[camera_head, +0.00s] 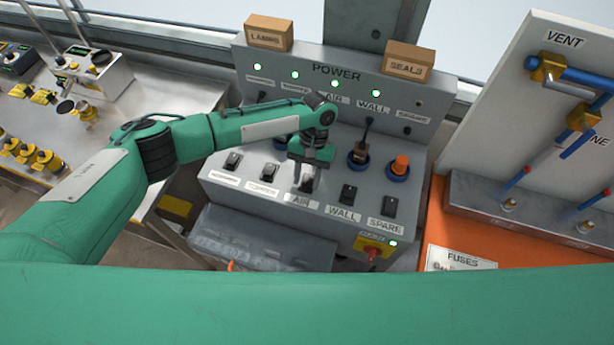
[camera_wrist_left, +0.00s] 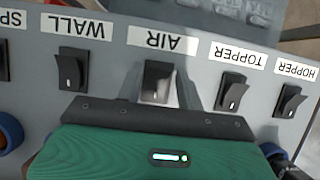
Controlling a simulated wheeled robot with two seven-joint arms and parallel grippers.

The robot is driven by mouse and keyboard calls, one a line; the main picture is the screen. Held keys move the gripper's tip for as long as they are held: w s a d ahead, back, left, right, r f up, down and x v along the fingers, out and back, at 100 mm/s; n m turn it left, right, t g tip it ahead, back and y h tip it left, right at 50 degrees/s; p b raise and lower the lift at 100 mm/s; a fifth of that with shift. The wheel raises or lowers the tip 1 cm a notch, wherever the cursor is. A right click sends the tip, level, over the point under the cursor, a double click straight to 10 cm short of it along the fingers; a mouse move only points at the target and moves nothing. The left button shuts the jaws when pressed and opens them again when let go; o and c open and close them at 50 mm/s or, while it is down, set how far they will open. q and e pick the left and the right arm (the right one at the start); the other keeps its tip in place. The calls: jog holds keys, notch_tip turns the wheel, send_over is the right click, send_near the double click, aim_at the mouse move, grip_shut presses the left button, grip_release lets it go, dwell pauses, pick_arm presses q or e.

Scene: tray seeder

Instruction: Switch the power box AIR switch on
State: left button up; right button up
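The power box (camera_head: 262,205) is a grey sloped panel with a row of black rocker switches. The AIR switch (camera_wrist_left: 157,82) sits mid-row above its AIR label (camera_head: 301,200), between TOPPER (camera_wrist_left: 232,92) and WALL (camera_wrist_left: 73,70). In the head view my left gripper (camera_head: 307,184) points down at the AIR switch and hides most of it. In the left wrist view a pale finger shows right beside the switch; its finger gap and contact are unclear. The lamp above AIR (camera_head: 337,83) glows green. My right gripper is out of view.
A red knob (camera_head: 372,252) is at the front right. Boxes marked LAMPS (camera_head: 269,33) and SEALS (camera_head: 408,62) sit on top. A pipe panel (camera_head: 530,120) stands to the right.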

pick_arm(q)
jog(key=shift+o, duration=0.7)
jog(key=shift+w+r, duration=0.15)
jog(key=b+v, duration=0.4)
jog(key=v, duration=0.9)
jog(key=shift+r, duration=0.15)
